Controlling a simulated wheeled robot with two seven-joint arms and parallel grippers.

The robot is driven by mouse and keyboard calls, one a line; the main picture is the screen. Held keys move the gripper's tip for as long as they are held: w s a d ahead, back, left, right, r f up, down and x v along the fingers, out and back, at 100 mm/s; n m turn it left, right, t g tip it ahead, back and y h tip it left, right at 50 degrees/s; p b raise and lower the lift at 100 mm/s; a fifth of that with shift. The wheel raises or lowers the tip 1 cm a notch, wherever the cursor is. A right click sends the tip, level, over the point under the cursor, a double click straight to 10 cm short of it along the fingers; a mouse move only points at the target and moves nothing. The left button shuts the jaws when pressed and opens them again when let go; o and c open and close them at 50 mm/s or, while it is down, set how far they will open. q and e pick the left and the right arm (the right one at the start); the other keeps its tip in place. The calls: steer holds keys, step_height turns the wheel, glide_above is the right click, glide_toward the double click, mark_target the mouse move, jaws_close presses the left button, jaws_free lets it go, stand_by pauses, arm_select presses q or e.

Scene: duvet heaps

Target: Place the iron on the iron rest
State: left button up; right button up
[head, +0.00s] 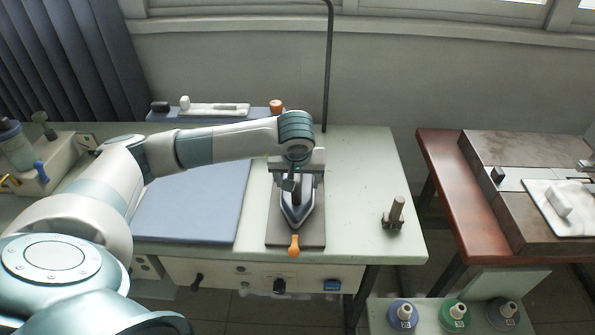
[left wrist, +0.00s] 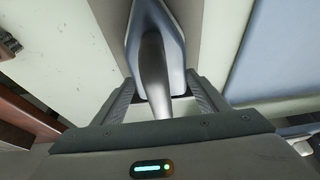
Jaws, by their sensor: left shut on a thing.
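The iron (head: 297,214) is dark with a pale blue-grey edge, its pointed tip towards the front of the table. It is over the iron rest (head: 313,238), a flat grey-brown plate; I cannot tell if it touches the plate. My left gripper (head: 297,182) reaches down from above and is shut on the iron's handle. In the left wrist view the grey handle (left wrist: 152,62) runs between the two fingers (left wrist: 160,98), with the iron's body (left wrist: 133,45) beyond. The arm and gripper hide the rear of the iron and rest. My right gripper is not in view.
A blue-grey pad (head: 190,212) lies left of the rest on the pale green table (head: 365,175). An orange knob (head: 294,246) is at the rest's front edge. A small brown peg (head: 396,212) stands at right. A dark pole (head: 328,70) rises behind.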

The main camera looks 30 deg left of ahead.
mark_target(297, 179)
arm_select(q)
steer(key=shift+f, duration=0.1)
stand_by(0.3)
steer(key=o, duration=2)
steer(key=shift+o, duration=0.2)
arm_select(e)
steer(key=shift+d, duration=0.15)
arm_select(q)
steer(key=shift+s+d+r, duration=0.15)
steer(key=shift+r, duration=0.3)
steer(key=b+v, duration=0.1)
steer(key=v, duration=1)
steer(key=shift+b, duration=0.4)
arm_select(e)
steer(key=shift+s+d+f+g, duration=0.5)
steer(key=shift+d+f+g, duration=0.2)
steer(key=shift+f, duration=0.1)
